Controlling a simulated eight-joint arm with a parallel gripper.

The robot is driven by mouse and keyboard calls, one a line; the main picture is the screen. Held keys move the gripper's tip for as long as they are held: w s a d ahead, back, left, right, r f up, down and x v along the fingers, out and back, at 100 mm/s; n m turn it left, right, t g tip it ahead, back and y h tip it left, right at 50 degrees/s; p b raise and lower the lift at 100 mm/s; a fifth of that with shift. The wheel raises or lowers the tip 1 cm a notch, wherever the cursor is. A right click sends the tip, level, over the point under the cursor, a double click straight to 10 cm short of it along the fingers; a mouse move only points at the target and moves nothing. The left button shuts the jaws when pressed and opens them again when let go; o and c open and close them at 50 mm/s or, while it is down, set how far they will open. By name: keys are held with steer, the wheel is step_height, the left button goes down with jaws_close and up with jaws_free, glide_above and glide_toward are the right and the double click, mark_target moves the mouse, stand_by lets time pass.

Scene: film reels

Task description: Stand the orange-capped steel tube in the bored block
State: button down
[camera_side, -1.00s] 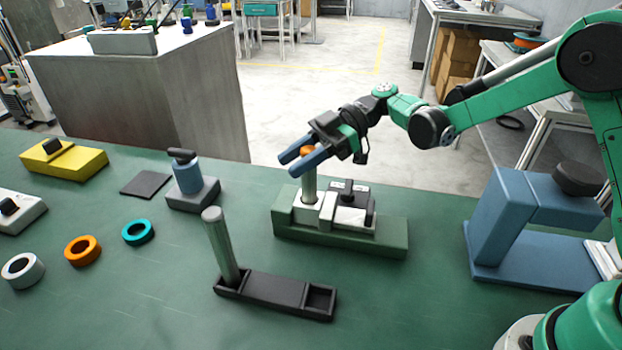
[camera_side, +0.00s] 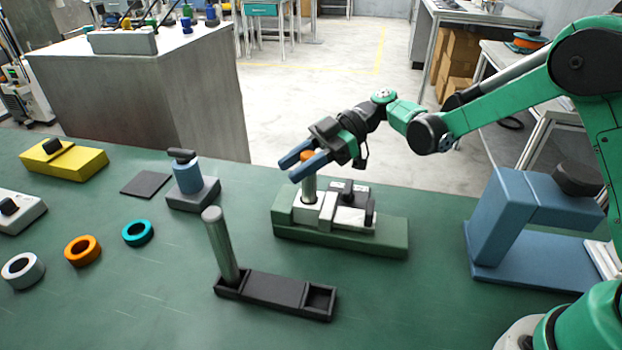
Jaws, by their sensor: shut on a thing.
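The orange-capped steel tube (camera_side: 309,190) stands upright at the left part of the green-based fixture. Its orange cap (camera_side: 307,155) shows between the blue fingers of my gripper (camera_side: 303,166). The gripper is shut on the tube just below the cap, and the fingers hide part of its upper length. The tube's lower end meets the pale metal block (camera_side: 307,215) on the green base and seems to be in its bore. The bore itself is hidden, so the depth cannot be told.
A black tray (camera_side: 275,290) in front holds a plain, slightly tilted steel tube (camera_side: 220,245). A blue stand (camera_side: 505,225) is at right. A grey block with a blue cylinder (camera_side: 188,178) and several rings, one orange (camera_side: 82,251), lie left.

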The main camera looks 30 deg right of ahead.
steer(key=shift+f, duration=0.1)
steer(key=c, duration=0.8)
jaws_free()
steer(key=shift+c, duration=0.2)
steer(key=v, duration=1.1)
steer(key=s+d+f+m+t+h, duration=0.1)
steer(key=s+d+m+t+h, duration=0.1)
steer(key=s+m+t+h, duration=0.5)
steer(key=s+m+h, duration=0.5)
steer(key=m+h, duration=0.2)
steer(key=m, duration=0.4)
steer(key=shift+s+d+f, duration=0.15)
steer(key=shift+d+f, duration=0.15)
steer(key=shift+f, duration=0.1)
